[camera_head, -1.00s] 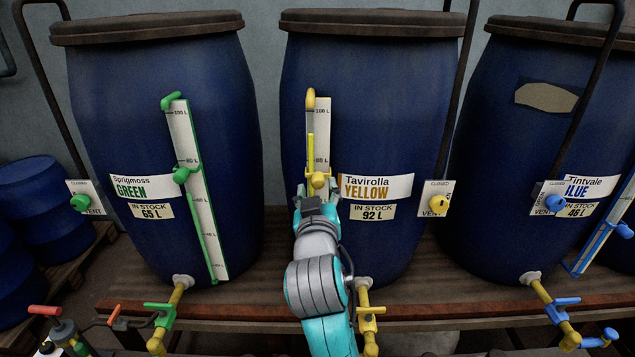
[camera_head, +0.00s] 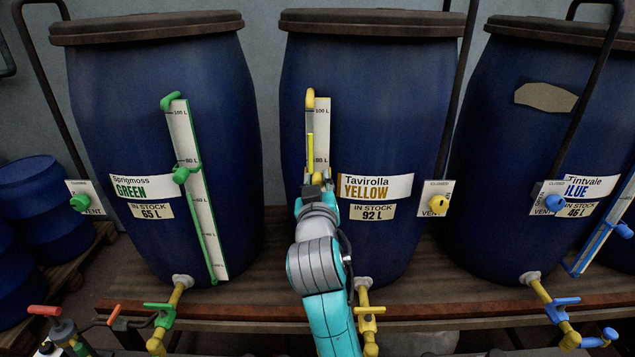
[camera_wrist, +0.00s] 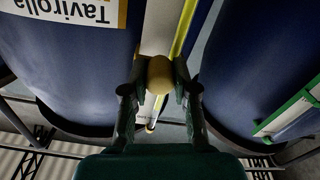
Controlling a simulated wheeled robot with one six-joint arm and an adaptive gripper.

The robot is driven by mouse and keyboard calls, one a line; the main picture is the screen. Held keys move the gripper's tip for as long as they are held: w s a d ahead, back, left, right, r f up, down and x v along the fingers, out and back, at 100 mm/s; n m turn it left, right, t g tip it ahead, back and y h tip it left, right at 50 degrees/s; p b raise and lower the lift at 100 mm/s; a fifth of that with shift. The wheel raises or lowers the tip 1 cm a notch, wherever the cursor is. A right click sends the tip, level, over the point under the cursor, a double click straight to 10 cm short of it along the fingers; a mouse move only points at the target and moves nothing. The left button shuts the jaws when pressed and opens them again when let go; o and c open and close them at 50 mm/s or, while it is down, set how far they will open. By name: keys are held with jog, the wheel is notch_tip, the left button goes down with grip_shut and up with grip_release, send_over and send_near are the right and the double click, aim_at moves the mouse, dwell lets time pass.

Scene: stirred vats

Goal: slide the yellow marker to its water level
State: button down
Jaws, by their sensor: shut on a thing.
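The yellow marker (camera_wrist: 160,75) is a rounded knob on the white scale (camera_head: 322,120) of the middle vat (camera_head: 400,100). My gripper (camera_wrist: 160,82) is shut on it, with one finger on each side. In the head view my gripper (camera_head: 318,184) hides most of the marker, which sits just below the 80 L mark. The yellow water column (camera_head: 310,152) in the sight tube ends above the marker, about midway between the 80 and 100 L marks. The vat's labels read Tavirolla YELLOW (camera_head: 376,187) and IN STOCK 92 L (camera_head: 372,212).
The green vat (camera_head: 150,90) stands to the left and the blue vat (camera_head: 500,120) to the right, each with its own scale. A yellow vent knob (camera_head: 438,204) is right of the labels. A yellow tap (camera_head: 368,312) is below, near the bench edge (camera_head: 430,318).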

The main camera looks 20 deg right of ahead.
jog(key=shift+r, duration=0.1)
send_near(317, 132)
jog(key=x, duration=0.4)
jog(key=shift+w+d, duration=0.15)
jog(key=shift+w, duration=0.05)
jog(key=c, duration=0.9)
grip_release()
jog(key=v, duration=1.2)
